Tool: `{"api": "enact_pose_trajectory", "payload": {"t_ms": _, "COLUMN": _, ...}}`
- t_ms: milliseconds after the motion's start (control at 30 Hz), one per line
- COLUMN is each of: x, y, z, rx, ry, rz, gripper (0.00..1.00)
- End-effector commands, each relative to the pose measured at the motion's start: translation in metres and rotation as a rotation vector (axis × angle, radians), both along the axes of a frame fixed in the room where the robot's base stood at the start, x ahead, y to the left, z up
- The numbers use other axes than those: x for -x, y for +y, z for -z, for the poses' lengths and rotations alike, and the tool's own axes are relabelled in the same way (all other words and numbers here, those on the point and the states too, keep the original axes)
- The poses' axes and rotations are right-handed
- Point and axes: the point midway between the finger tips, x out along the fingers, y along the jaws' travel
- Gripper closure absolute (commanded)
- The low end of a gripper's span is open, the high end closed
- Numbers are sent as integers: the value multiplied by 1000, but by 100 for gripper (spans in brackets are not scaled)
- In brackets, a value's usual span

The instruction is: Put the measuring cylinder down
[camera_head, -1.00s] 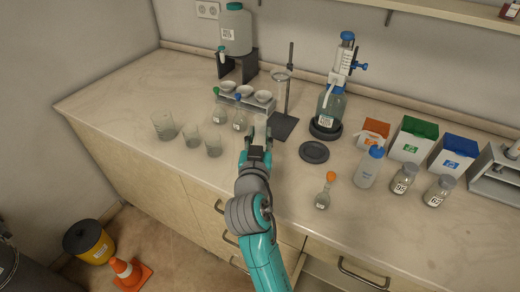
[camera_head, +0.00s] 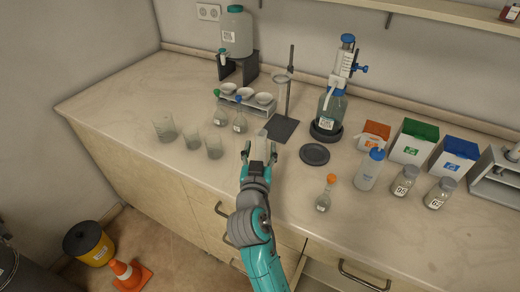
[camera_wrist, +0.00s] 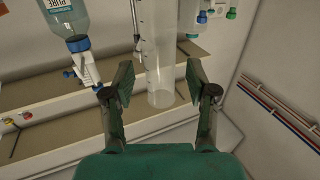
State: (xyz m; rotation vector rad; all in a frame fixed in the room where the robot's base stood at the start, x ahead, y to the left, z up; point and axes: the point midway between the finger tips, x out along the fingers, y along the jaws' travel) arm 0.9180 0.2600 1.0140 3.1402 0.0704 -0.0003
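The clear measuring cylinder (camera_head: 262,142) is upright near the front of the counter. In the wrist view the graduated cylinder (camera_wrist: 159,55) shows between my fingers, with a visible gap on each side. My gripper (camera_head: 259,152) is open around it, and its spread fingers also show in the wrist view (camera_wrist: 158,85). The cylinder's base is hidden by my gripper in the head view, so its contact with the counter cannot be seen directly.
Several beakers (camera_head: 192,137) stand to the left. Behind are a rack with white bowls (camera_head: 246,101) and a stand with a dark base (camera_head: 283,129). A dark round plate (camera_head: 314,154) and an orange-capped flask (camera_head: 325,195) are to the right. The far-left counter is clear.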

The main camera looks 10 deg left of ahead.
Motion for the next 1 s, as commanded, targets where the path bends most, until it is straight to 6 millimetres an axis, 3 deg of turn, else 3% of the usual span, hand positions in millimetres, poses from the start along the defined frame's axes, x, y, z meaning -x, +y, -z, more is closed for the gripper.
{"api": "enact_pose_trajectory", "payload": {"t_ms": 200, "x": 0, "y": 0, "z": -2, "rx": 0, "ry": -1, "rz": 0, "gripper": 43}}
{"api": "enact_pose_trajectory", "payload": {"t_ms": 333, "x": 12, "y": 0, "z": -2, "rx": 0, "ry": -1, "rz": -2, "gripper": 43}}
{"api": "enact_pose_trajectory", "payload": {"t_ms": 800, "x": 98, "y": -4, "z": -2, "rx": 1, "ry": 0, "rz": -3, "gripper": 43}}
{"api": "enact_pose_trajectory", "payload": {"t_ms": 1000, "x": 117, "y": -5, "z": -2, "rx": 0, "ry": 0, "rz": -1, "gripper": 43}}
